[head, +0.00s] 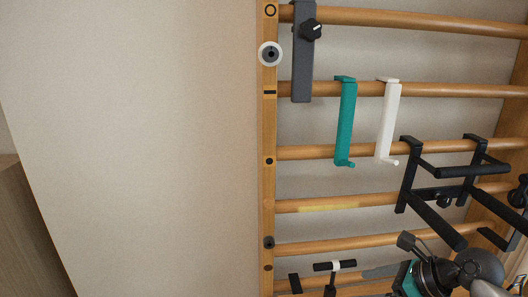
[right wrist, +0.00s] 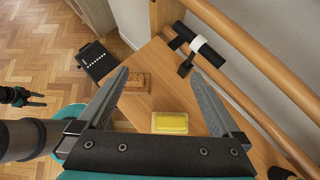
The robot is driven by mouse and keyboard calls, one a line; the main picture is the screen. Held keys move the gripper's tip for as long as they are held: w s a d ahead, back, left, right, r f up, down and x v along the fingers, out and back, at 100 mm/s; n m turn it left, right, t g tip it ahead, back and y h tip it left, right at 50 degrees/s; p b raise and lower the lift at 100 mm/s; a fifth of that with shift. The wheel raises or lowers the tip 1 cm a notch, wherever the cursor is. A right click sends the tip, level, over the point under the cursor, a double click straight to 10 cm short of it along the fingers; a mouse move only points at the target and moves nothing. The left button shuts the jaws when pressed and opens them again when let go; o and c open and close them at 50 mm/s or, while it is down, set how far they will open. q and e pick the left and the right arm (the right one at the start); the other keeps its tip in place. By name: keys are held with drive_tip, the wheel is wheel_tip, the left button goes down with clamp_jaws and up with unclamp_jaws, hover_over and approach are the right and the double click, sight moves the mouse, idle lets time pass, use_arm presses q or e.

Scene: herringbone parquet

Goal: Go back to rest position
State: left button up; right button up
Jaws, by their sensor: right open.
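My right gripper (head: 388,257) is at the bottom right of the head view, in front of the lower wall bars. In the right wrist view my right gripper (right wrist: 160,72) has its two grey fingers spread wide with nothing between them. It points down over a wooden surface, above a brown block (right wrist: 138,83) and a yellow block (right wrist: 170,123), touching neither. A small dark gripper, which seems to be my left gripper (right wrist: 36,98), shows at the left edge of the right wrist view; its jaws are too small to judge. It is outside the head view.
Wooden wall bars (head: 330,151) hold a teal hook (head: 346,120), a white hook (head: 389,120), a grey bracket (head: 301,60) and a black handle frame (head: 436,195). A black T-handle (right wrist: 194,45) with a white band stands near the bars. A black case (right wrist: 97,62) lies on the parquet.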

drive_tip(key=w+a+r+m+t+y, duration=0.1)
drive_tip(key=a+r+m+t+y, duration=0.45)
drive_tip(key=r+m+t, duration=0.75)
drive_tip(key=s+d+f+m+g+h, duration=0.1)
drive_tip(key=s+d+f+m+h, duration=0.2)
drive_tip(key=m+h, duration=0.65)
drive_tip(key=s+d+f+m+g+h, duration=0.15)
drive_tip(key=d+m+h, duration=0.45)
drive_tip(key=m, duration=0.6)
drive_tip(key=s+a+f+m+g+h, duration=0.15)
drive_tip(key=s+f+m+g, duration=0.4)
drive_tip(key=f, duration=0.55)
drive_tip(key=s+a+f+m+g+y, duration=0.2)
drive_tip(key=s+a+f+g, duration=0.2)
drive_tip(key=s, duration=0.4)
drive_tip(key=s+a+f+m+g+y, duration=0.1)
drive_tip(key=s+a+f+g+y, duration=0.3)
drive_tip(key=s, duration=0.3)
wheel_tip(320, 180, down, 24)
drive_tip(key=s+g+h, duration=0.1)
drive_tip(key=s+h, duration=0.1)
drive_tip(key=s, duration=0.1)
drive_tip(key=s+d+f+g+b, duration=0.1)
drive_tip(key=s+d+f, duration=0.1)
drive_tip(key=s+f, duration=1)
drive_tip(key=shift+s+d+f, duration=0.15)
drive_tip(key=shift+s+f, duration=0.05)
drive_tip(key=shift+s, duration=0.75)
